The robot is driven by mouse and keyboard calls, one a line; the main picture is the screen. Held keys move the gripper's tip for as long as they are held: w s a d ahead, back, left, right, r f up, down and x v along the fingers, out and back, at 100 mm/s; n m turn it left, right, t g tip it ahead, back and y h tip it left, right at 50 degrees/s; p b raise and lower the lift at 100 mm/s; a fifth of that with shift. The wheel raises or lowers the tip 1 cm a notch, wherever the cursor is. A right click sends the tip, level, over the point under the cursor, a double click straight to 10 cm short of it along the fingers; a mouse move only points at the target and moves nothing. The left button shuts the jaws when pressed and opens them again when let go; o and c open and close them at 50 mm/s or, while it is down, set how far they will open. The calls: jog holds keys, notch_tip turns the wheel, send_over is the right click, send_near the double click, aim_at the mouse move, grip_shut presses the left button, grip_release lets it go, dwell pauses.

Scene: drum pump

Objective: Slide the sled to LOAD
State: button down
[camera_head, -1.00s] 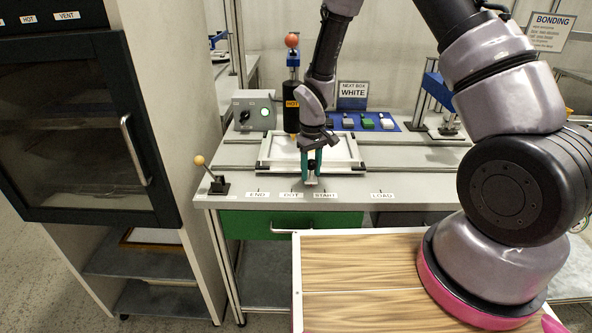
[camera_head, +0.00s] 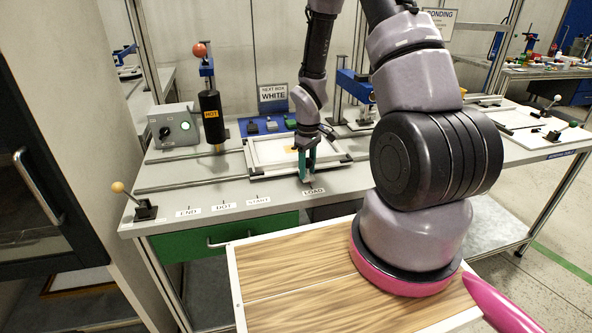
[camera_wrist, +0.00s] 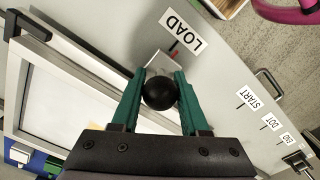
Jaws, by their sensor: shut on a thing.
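The sled (camera_head: 258,169) is a pale rectangular frame on the bench rails, with a white panel inside. Its black ball knob (camera_wrist: 160,92) sits between the green fingers of my gripper (camera_head: 308,168) at the sled's front edge. My gripper is shut on the knob, as the wrist view (camera_wrist: 158,100) also shows. The LOAD label (camera_head: 313,191) lies on the bench edge just in front of the gripper. In the wrist view, a small metal tab (camera_wrist: 158,63) on the sled side points near the red mark beside the LOAD label (camera_wrist: 185,35).
The START (camera_head: 259,200), DOT (camera_head: 223,206) and END (camera_head: 188,212) labels lie to the left. A black HOT cylinder (camera_head: 211,117) stands behind the rails, beside a control box (camera_head: 175,128). A lever (camera_head: 128,198) stands at the bench's left corner. Small blocks lie on a blue mat (camera_head: 248,127).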

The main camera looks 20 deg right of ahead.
jog(key=shift+d, duration=0.2)
jog(key=shift+c, duration=2.2)
grip_release()
notch_tip(320, 180, up, 11)
jog(key=shift+f, duration=0.1)
